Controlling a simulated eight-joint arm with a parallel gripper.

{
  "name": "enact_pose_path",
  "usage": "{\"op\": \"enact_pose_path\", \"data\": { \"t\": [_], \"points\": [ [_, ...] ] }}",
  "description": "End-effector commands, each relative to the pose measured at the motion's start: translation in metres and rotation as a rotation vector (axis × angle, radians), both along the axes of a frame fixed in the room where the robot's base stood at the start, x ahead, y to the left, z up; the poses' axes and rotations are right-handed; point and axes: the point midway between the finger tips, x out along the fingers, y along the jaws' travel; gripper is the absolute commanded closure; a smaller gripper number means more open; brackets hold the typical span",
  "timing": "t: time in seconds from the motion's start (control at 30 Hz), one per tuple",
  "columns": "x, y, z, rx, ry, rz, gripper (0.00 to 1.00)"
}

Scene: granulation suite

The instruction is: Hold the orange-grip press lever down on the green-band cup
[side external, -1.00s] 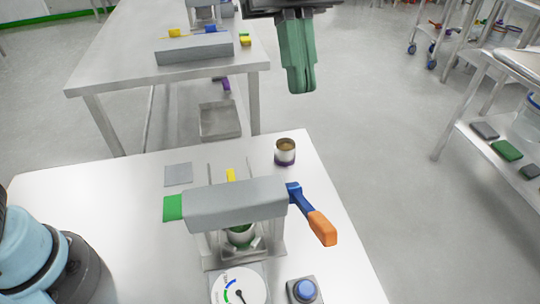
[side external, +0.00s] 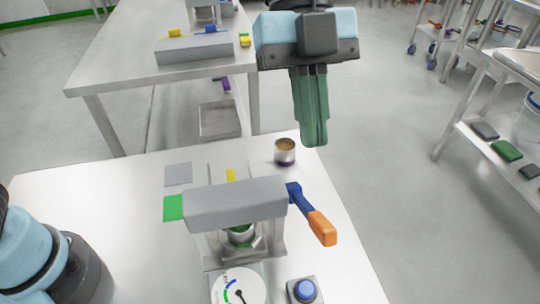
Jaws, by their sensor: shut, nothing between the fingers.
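The press (side external: 235,201) is a grey crossbeam on uprights near the middle of the white table. Its lever has a blue arm (side external: 296,196) and an orange grip (side external: 322,228), slanting down and to the right from the beam's right end. The green-band cup (side external: 240,236) sits under the beam, partly hidden by it. My gripper (side external: 314,143), with green fingers, is shut and empty. It points down and appears above and apart from the lever, up the picture from the orange grip.
A metal cup with a dark purple band (side external: 285,152) stands on the table behind the press. A dial (side external: 238,287) and a blue button (side external: 305,291) are in front. A grey square plate (side external: 178,174) lies at the left. The table's right side is mostly clear.

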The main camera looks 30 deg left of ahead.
Motion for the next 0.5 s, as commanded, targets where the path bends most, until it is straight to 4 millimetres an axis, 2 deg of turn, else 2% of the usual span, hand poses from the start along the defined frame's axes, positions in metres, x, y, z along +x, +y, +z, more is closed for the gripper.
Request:
{"op": "enact_pose_path", "data": {
  "t": [0.3,0.5],
  "points": [
    [-0.022,-0.021,-0.048,0.000,0.000,-0.001,1.00],
    [-0.029,-0.030,-0.067,-0.001,-0.001,0.001,1.00]
  ]
}}
